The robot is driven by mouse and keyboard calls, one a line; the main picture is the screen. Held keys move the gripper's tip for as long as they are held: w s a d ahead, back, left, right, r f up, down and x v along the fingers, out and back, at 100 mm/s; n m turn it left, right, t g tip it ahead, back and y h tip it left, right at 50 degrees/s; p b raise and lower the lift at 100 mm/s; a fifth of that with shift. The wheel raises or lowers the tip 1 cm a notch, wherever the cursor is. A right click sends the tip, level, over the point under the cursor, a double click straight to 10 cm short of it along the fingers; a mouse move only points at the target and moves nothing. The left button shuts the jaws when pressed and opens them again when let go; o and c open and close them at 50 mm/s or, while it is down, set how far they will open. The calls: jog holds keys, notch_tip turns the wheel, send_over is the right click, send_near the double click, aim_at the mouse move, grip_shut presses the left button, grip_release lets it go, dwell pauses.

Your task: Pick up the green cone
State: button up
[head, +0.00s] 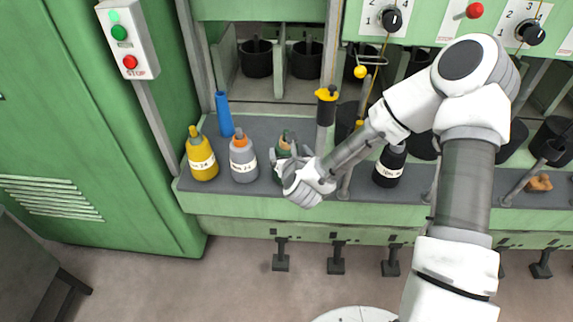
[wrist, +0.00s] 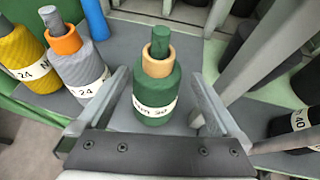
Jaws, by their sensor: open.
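The green cone (wrist: 156,97) is a dark green yarn package with a white label and a tan ring near its top. It stands upright on the grey shelf in the wrist view, between the two open fingers of my gripper (wrist: 158,115), with a gap on each side. In the head view the green cone (head: 284,143) is mostly hidden behind my gripper (head: 285,165), and only its top shows clearly.
A grey cone (head: 243,165) and a yellow cone (head: 202,160) stand to the left, with a blue tube (head: 224,115) behind them. A black cone (head: 388,168) stands to the right. Grey metal posts (wrist: 250,60) rise close to my right finger.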

jog(key=shift+f+b+x, duration=0.15)
jog(key=shift+b+x, duration=0.1)
jog(key=shift+x, duration=1.5)
jog(key=shift+f+b+x, duration=0.15)
jog(key=shift+b+x, duration=0.05)
jog(key=shift+x, duration=1.55)
jog(key=shift+s+a, duration=0.1)
jog(key=shift+a, duration=0.05)
grip_shut()
